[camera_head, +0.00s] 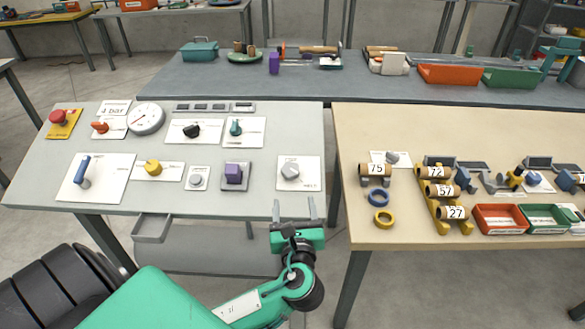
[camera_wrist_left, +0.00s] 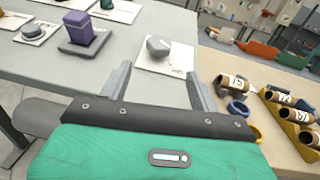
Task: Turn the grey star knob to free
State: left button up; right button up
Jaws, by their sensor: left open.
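The grey star knob (camera_head: 290,170) sits on a white labelled plate (camera_head: 312,179) at the right front of the grey panel table. It also shows in the left wrist view (camera_wrist_left: 157,45), beyond the fingertips. The label is too small to read surely, so I cannot tell its setting. My left gripper (camera_head: 294,210) is open and empty at the table's front edge. Its two fingers point toward the knob, one on each side of its line, and are apart from it. My right gripper is not in view.
A purple block knob (camera_head: 233,173) stands left of the star knob, with a small grey round knob (camera_head: 196,180) beyond it. A wooden table (camera_head: 345,200) with rolls and bins stands to the right, across a narrow gap. An open drawer (camera_head: 152,229) juts out below the panel.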

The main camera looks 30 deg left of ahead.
aim_at(291, 171)
pick_arm(q)
jog(key=p+x, duration=0.1)
jog(key=x, duration=1.1)
jog(key=shift+w+a+r+p, duration=0.1)
jog(key=shift+r+p, duration=0.15)
jog(key=shift+p, duration=0.1)
jog(key=shift+w+a, duration=0.35)
jog(key=shift+w, duration=0.15)
jog(key=shift+w+a, duration=0.1)
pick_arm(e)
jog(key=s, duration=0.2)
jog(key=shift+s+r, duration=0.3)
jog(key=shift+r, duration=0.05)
pick_arm(q)
jog(key=shift+c, duration=0.4)
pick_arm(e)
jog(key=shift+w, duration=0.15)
pick_arm(q)
jog(key=c, duration=0.9)
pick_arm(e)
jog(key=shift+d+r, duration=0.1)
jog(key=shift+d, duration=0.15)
